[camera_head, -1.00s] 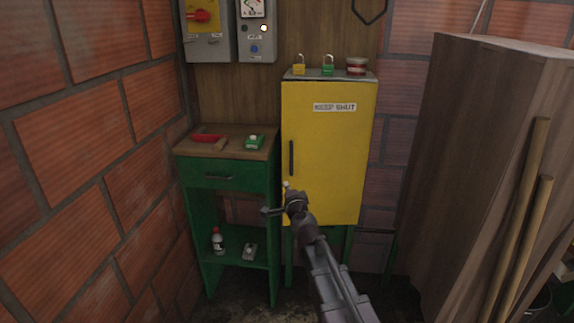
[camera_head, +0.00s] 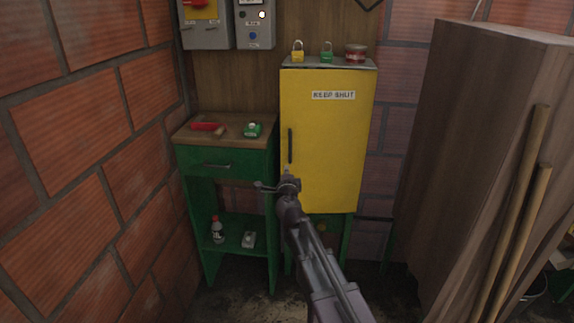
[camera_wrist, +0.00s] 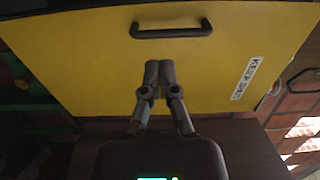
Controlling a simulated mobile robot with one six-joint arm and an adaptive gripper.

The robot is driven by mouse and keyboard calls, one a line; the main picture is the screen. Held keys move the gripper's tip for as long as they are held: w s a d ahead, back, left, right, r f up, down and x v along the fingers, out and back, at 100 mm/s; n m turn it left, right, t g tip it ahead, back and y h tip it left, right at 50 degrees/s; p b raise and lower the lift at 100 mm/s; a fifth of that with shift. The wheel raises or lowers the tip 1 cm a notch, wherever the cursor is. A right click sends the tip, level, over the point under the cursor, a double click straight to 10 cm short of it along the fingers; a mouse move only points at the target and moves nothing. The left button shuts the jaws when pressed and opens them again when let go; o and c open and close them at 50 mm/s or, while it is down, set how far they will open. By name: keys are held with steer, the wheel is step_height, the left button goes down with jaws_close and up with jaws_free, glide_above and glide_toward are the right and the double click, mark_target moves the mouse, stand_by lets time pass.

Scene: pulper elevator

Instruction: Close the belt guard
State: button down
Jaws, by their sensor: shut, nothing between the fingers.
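The belt guard appears to be the yellow door (camera_head: 325,135) labelled KEEP SHUT, with a black upright handle (camera_head: 290,146) on its left side. It looks closed or nearly so in the head view; I cannot tell whether a small gap remains. My gripper (camera_head: 286,172) is in front of the door's lower left part, just below the handle. In the wrist view the yellow door (camera_wrist: 90,60) fills most of the picture. The fingertips (camera_wrist: 158,66) are together and empty, pointing at the door below the handle (camera_wrist: 171,30). Contact with the door cannot be told.
Two padlocks and a red tin (camera_head: 355,53) stand on top of the guard. A green bench (camera_head: 225,165) with small items is to the left, beside a brick wall (camera_head: 80,150). A large wooden chute (camera_head: 470,130) and two poles are at the right.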

mark_target(285, 149)
steer(key=w, duration=0.4)
steer(key=w+a, duration=0.1)
steer(key=w, duration=0.8)
steer(key=shift+w+a, duration=0.25)
steer(key=shift+a, duration=0.1)
steer(key=shift+w+a, duration=0.15)
steer(key=shift+w, duration=0.6)
steer(key=shift+w+a, duration=0.1)
steer(key=shift+w, duration=0.65)
steer(key=shift+s, duration=0.2)
steer(key=shift+s, duration=0.55)
steer(key=s, duration=1.2)
steer(key=shift+s+a, duration=0.25)
steer(key=shift+s, duration=0.1)
steer(key=shift+w, duration=0.1)
